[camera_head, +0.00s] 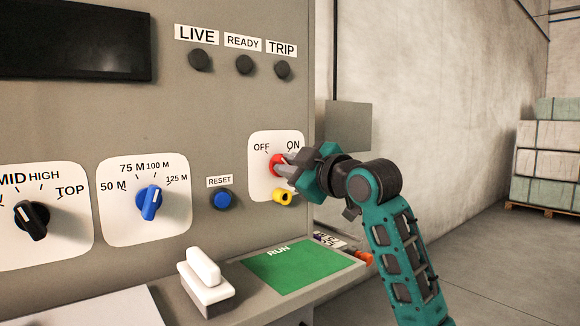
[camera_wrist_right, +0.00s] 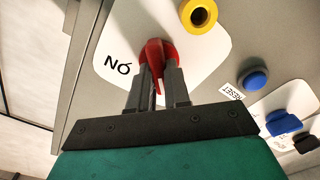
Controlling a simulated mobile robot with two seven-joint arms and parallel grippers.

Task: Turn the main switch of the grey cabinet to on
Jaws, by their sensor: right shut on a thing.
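The grey cabinet (camera_head: 235,130) fills the left and middle of the head view. Its main switch is a red knob (camera_head: 276,163) on a white plate (camera_head: 262,143) marked OFF and ON. My right gripper (camera_head: 285,168) is at the knob and shut on it. In the right wrist view the two fingers (camera_wrist_right: 160,88) close on the red knob (camera_wrist_right: 155,55), beside the ON lettering. The fingers partly cover the knob, so its exact pointing is hard to tell. A yellow ring (camera_head: 283,197) sits just below the knob. My left gripper is out of view.
A blue RESET button (camera_head: 222,199), a blue dial (camera_head: 149,202) and a black dial (camera_head: 32,220) are to the left. A white handle (camera_head: 205,280) and a green RUN panel (camera_head: 295,264) lie on the ledge below. Stacked pallet goods (camera_head: 548,150) stand far right.

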